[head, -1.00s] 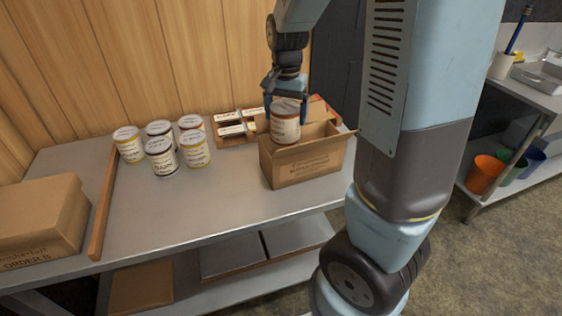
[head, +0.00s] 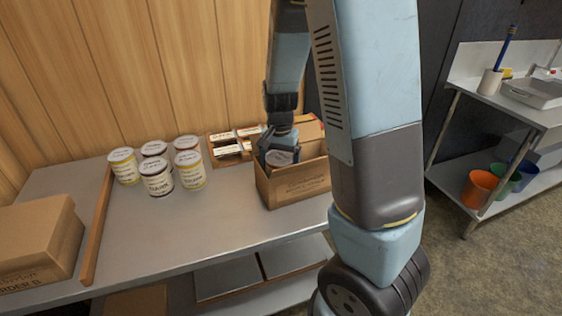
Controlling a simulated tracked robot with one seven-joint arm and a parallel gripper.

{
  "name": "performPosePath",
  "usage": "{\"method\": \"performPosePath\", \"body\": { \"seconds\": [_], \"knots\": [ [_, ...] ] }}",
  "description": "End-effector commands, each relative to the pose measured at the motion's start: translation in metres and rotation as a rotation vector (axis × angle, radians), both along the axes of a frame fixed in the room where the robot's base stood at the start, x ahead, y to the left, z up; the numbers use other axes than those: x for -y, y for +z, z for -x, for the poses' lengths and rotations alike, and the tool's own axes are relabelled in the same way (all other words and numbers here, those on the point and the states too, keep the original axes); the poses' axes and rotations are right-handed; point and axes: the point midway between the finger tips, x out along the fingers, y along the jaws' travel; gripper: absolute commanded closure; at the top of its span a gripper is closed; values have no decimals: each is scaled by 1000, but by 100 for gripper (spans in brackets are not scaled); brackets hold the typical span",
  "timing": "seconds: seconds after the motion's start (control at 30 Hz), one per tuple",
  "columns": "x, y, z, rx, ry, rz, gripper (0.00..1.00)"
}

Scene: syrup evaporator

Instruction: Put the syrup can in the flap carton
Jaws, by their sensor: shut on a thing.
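The flap carton (head: 294,186) stands open on the grey metal bench, with its flaps up. My gripper (head: 281,150) points down into the left part of its opening. It is shut on the syrup can (head: 282,157), whose pale lid shows between the fingers. The can's lower part is hidden behind the carton's front wall, so I cannot tell whether it touches the bottom. The carton's right end is partly hidden behind my arm.
Several other cans (head: 157,180) stand in a group left of the carton. A wooden strip (head: 97,226) and a closed carton (head: 38,245) are at the left. The bench front is clear.

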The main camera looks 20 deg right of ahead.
Motion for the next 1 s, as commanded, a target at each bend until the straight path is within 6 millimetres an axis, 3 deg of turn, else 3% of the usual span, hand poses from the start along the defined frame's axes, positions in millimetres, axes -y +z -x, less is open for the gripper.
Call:
{"method": "performPosePath", "body": {
  "seconds": [0.87,0.9,1.0],
  "knots": [
    [0,-11,-1,2,0,-1,83],
    [0,-12,0,1,0,-1,7],
    [1,-12,0,1,-1,-1,0]
  ]
}}
